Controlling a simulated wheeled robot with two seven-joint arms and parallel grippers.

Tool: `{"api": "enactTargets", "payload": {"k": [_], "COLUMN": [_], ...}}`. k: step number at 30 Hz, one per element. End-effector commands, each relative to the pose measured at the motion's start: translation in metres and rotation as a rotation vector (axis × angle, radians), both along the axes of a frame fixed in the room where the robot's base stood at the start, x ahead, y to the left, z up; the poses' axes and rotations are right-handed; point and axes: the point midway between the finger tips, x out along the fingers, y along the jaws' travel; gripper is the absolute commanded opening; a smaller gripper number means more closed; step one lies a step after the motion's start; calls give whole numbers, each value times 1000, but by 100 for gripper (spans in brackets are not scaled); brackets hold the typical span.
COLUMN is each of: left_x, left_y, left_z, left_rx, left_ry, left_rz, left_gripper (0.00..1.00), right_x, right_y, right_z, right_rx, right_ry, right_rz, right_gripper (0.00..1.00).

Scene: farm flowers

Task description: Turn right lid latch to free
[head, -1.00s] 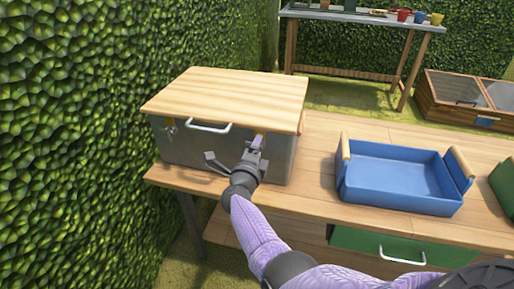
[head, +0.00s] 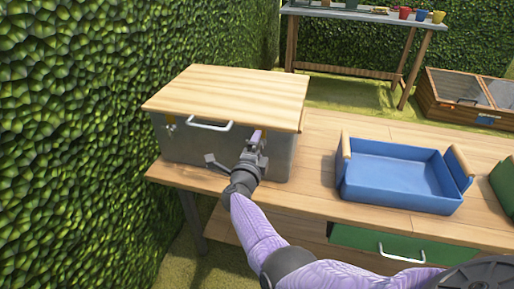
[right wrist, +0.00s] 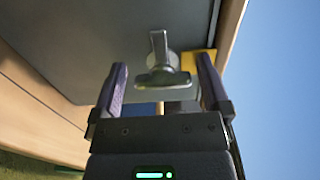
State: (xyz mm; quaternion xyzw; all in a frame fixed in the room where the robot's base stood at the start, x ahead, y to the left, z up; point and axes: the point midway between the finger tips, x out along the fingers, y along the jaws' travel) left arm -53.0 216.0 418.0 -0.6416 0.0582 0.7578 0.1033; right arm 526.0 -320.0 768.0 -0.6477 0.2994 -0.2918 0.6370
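The grey metal box (head: 200,148) with a flat wooden lid (head: 230,90) stands at the left end of the bench. A left latch (head: 170,124) shows on its front. In the right wrist view the grey right latch (right wrist: 163,78) stands out from the front, beside a yellow plate (right wrist: 197,64) at the lid edge. My right gripper (head: 256,146) is at the box's front right and hides this latch in the head view. In the right wrist view my right gripper (right wrist: 162,82) is open, its fingers on either side of the latch with gaps visible. My left gripper is not in view.
A white handle (head: 209,125) is on the box front. A blue tray (head: 400,180) with wooden handles stands right of the box on the wooden bench (head: 310,185). A green drawer (head: 350,237) is below. A hedge (head: 80,150) stands close on the left.

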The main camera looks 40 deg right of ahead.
Motion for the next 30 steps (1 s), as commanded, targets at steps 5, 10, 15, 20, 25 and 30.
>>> {"api": "enactTargets", "payload": {"k": [5, 10, 15, 20, 25, 30], "left_x": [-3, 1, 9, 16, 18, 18], "left_y": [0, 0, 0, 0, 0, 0], "left_z": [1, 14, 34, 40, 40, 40], "left_rx": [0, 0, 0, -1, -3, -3], "left_ry": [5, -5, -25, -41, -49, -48], "left_rz": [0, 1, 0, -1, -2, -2], "left_gripper": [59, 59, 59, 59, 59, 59], "right_x": [0, -11, -40, -59, -65, -64], "right_y": [0, 14, 48, 70, 76, 76], "right_z": [1, 6, 7, 4, 1, 0], "right_rx": [-1, 1, 2, 1, 0, 0], "right_ry": [-2, -3, -2, -3, -1, -1], "right_rz": [-1, 2, 1, 0, 0, 0], "right_gripper": [100, 100, 100, 100, 100, 100]}}
